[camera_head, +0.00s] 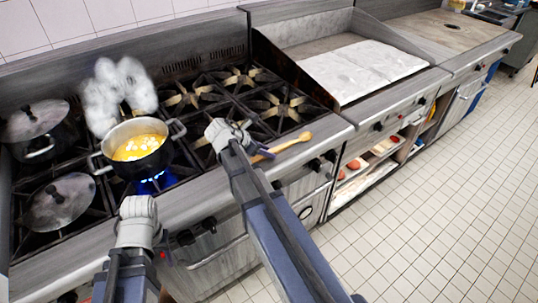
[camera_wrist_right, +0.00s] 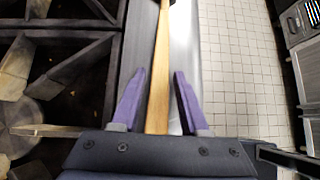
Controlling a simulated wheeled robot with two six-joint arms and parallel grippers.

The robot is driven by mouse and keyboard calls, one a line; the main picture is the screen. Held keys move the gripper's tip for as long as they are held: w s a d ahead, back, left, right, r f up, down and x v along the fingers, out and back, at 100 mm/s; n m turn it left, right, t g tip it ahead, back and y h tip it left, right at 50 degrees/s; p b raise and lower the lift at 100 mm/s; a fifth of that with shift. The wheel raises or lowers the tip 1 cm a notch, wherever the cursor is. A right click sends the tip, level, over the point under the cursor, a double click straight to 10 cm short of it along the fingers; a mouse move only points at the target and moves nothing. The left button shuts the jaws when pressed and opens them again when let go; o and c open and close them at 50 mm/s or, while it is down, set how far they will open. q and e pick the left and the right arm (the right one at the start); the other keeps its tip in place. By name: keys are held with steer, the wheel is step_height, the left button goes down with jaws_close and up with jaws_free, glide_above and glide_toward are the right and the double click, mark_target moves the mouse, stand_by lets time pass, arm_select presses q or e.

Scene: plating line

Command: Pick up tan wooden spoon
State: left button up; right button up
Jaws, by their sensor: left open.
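The tan wooden spoon (camera_head: 292,144) lies along the front ledge of the stove, beside the burners. In the right wrist view its light wooden handle (camera_wrist_right: 160,60) runs lengthwise between the two purple fingers. My right gripper (camera_wrist_right: 161,75) is open, with a gap on each side of the handle. In the head view my right gripper (camera_head: 226,130) is over the stove's front edge and its arm hides part of the spoon. My left gripper (camera_head: 137,208) is at the stove's front edge below the pot, away from the spoon; its fingers are hard to make out.
A pot of yellow food (camera_head: 140,147) sits over a blue flame. A lidded pot (camera_head: 37,120) and a loose lid (camera_head: 62,200) are at the left. Grey-white mitts (camera_head: 119,92) stand behind the pot. A flat griddle (camera_head: 365,70) is to the right. Tiled floor (camera_head: 440,220) is clear.

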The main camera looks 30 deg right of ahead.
jaws_close()
steer(key=shift+r, duration=0.1)
stand_by(0.4)
step_height(320, 180, up, 10)
steer(key=p, duration=1)
